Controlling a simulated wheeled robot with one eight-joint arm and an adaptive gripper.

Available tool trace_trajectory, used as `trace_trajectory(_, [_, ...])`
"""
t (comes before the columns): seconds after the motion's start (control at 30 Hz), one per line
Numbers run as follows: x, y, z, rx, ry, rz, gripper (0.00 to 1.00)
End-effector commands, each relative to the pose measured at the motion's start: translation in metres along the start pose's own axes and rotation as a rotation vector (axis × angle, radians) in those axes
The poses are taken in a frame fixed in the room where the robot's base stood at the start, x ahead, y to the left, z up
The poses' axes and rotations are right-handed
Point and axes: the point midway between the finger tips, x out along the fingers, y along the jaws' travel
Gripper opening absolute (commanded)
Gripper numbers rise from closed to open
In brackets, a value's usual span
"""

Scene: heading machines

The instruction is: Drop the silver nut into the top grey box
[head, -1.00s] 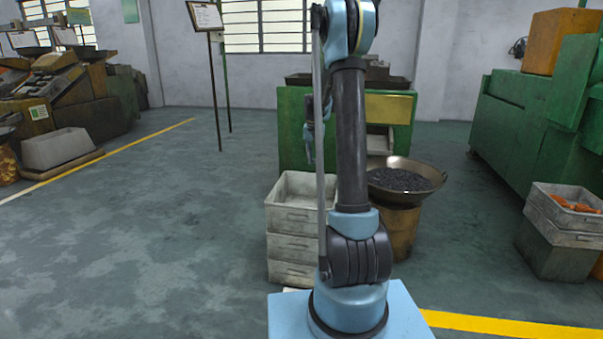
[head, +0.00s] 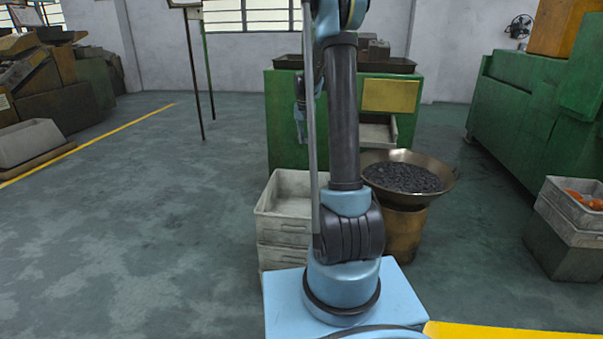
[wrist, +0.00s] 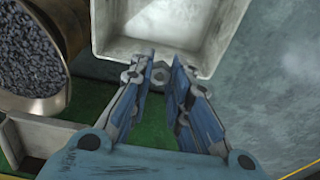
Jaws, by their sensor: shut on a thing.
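My gripper (wrist: 160,72) is shut on the silver nut (wrist: 160,74), which sits between the fingertips in the wrist view. The top grey box (wrist: 225,28) lies just past the fingertips in that view, its pale open inside facing up and looking empty. In the head view, the top grey box (head: 284,208) is the uppermost of a stack left of my arm's base, partly hidden by my arm. My gripper (head: 299,125) shows small there, behind and above the box, in front of the green machine. The nut cannot be made out in the head view.
A wide pan of dark pieces (head: 405,178) stands on a drum right of the stack, and shows in the wrist view (wrist: 48,108). A green machine (head: 285,125) stands behind. Grey crates (head: 572,225) are at the right. The floor (head: 150,210) at left is clear.

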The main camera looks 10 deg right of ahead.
Motion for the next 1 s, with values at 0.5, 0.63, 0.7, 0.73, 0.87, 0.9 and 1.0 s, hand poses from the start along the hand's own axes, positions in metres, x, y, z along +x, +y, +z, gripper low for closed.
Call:
trace_trajectory(0.5, [0.01,-0.019,0.009,-0.089,-0.005,-0.009,0.01])
trace_trajectory(0.63, [0.033,-0.017,0.018,-0.243,-0.014,-0.025,0.01])
trace_trajectory(0.7, [0.048,-0.015,0.024,-0.355,-0.018,-0.037,0.01])
trace_trajectory(0.73, [0.055,-0.014,0.027,-0.404,-0.019,-0.043,0.01])
trace_trajectory(0.87, [0.083,-0.01,0.041,-0.621,-0.022,-0.069,0.01])
trace_trajectory(0.9, [0.091,-0.009,0.046,-0.687,-0.021,-0.078,0.01])
trace_trajectory(1.0, [0.11,-0.006,0.057,-0.842,-0.018,-0.099,0.01])
